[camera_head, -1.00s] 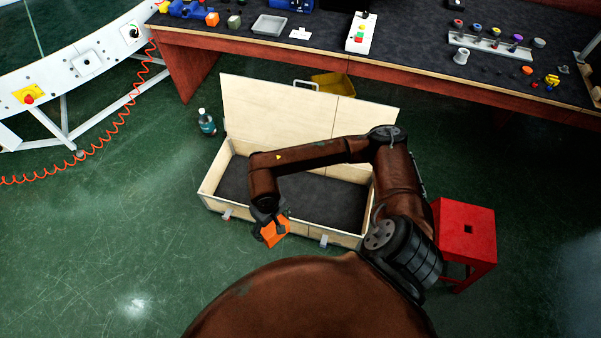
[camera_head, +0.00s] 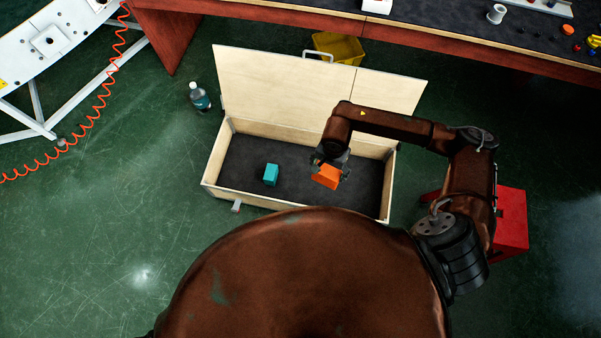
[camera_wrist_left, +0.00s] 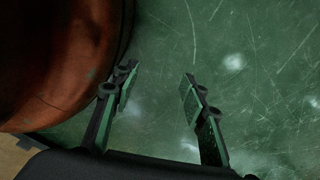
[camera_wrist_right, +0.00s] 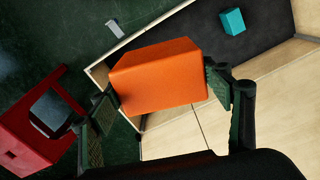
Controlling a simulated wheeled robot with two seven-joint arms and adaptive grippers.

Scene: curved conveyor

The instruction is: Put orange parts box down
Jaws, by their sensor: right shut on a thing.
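The orange parts box (camera_head: 326,177) is held in my right gripper (camera_head: 331,166), over the right part of the open wooden chest. In the right wrist view the orange box (camera_wrist_right: 158,77) sits between the two fingers of the right gripper (camera_wrist_right: 163,98). Whether its underside touches the chest floor is hidden. My left gripper (camera_wrist_left: 158,92) shows only in the left wrist view, open and empty above the green floor.
The wooden chest (camera_head: 213,158) has its lid raised at the back and a dark lining. A teal box (camera_head: 271,174) lies inside, left of the orange box. A bottle (camera_head: 199,97), a yellow bin (camera_head: 340,47) and a red stool (camera_head: 512,222) stand outside.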

